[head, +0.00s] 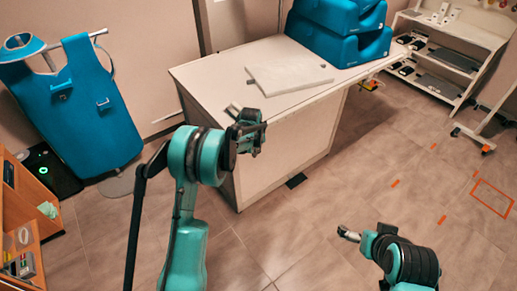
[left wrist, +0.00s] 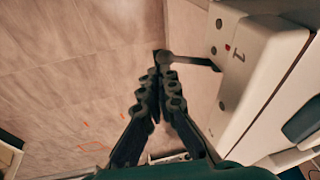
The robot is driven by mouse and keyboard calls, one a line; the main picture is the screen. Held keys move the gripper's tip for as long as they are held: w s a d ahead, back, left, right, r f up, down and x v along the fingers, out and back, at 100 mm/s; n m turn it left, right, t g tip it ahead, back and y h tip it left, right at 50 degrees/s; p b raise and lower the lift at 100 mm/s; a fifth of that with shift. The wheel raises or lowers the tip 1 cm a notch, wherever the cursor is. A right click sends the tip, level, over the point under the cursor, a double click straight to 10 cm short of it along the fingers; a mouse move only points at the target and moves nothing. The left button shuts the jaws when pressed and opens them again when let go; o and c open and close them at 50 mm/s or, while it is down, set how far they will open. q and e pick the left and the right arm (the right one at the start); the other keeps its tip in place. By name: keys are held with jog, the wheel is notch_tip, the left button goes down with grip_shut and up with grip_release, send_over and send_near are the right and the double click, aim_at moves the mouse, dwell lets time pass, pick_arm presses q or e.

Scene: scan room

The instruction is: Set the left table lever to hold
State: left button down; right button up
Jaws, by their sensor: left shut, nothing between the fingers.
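The table lever (left wrist: 195,61) is a dark bar with a round knob. In the left wrist view it sticks out to the left from the side of the white table (left wrist: 228,84), its knob just beyond my left fingertips. My left gripper (left wrist: 155,76) is shut and empty; I cannot tell whether it touches the knob. In the head view my left gripper (head: 256,134) is in front of the near left side of the table (head: 215,75), and the lever cannot be made out clearly. My right gripper (head: 346,234) is low over the floor, away from the table; its fingers are too small to judge.
A pale pad (head: 290,78) and blue blocks (head: 340,30) lie on the table. A white rack (head: 455,55) stands at the back right.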

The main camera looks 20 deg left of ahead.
pick_arm(q)
jog(key=shift+w+a+f, duration=0.1)
jog(key=shift+a+f, duration=0.1)
jog(key=shift+f, duration=0.25)
